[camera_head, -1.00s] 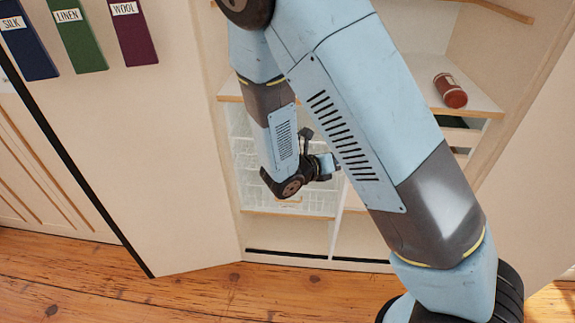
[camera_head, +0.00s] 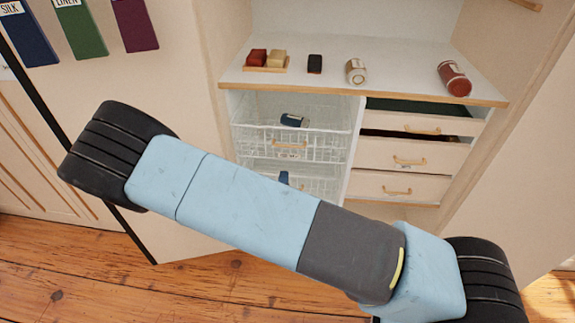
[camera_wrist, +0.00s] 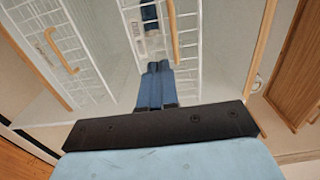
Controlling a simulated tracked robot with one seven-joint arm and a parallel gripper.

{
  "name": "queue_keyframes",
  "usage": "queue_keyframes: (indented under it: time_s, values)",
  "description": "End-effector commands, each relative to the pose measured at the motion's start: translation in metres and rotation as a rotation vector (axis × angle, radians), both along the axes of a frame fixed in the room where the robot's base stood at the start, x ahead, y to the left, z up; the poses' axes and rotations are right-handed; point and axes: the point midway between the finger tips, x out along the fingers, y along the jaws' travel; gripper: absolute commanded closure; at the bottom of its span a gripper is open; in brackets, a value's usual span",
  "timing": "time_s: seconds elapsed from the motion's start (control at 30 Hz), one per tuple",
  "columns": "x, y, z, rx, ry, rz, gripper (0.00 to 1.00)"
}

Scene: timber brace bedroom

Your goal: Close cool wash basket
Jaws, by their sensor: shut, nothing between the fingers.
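Two white wire baskets sit one above the other in the left bay of the cabinet in the head view: an upper basket (camera_head: 330,146) and a lower basket (camera_head: 318,187). Each front is wire, and the upper one has a wooden handle (camera_head: 290,145). I can read no label, so I cannot tell which is the cool wash basket. My gripper (camera_wrist: 158,66) is shut and empty in the wrist view, its blue fingers pointing toward a wire basket with a wooden handle (camera_wrist: 173,30). Whether they touch it is unclear. My arm hides part of the lower basket in the head view.
Wooden-handled drawers (camera_head: 400,187) stand right of the baskets, the upper ones partly open.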

Motion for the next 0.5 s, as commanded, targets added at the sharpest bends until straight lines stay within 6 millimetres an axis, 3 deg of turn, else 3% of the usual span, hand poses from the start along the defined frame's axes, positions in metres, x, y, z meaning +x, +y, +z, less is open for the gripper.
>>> queue_keyframes:
  time_s: [0.5]
  values:
    - [0.086,-0.004,0.001,0.002,-0.002,-0.005,1.0]
